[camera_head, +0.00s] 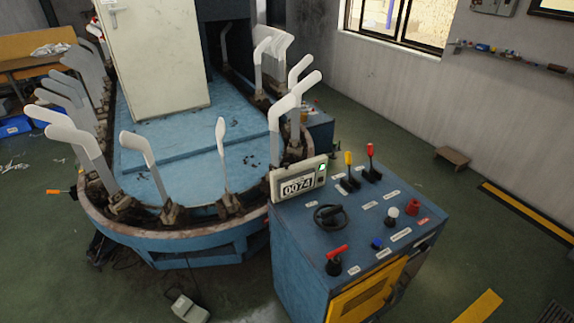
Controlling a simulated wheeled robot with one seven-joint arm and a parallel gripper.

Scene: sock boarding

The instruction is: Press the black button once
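A blue control cabinet (297,254) stands at the lower right of the head view. On its top is a round black control (330,216), like a ring or knob; I cannot tell if it is a button. Near it are a small blue button (376,244), a white knob (393,213) and a red button (413,207). A red-handled switch with a black base (334,268) sits at the front corner. A counter (298,185) at the back edge reads 0074 and has a small green light. My gripper is not in view.
A blue oval machine (200,246) with several upright grey sock forms (222,150) fills the left and centre. Yellow-handled (348,159) and red-handled (370,152) levers rise from the cabinet's back. A low stool (453,156) stands by the wall. Green floor right of the cabinet is mostly clear.

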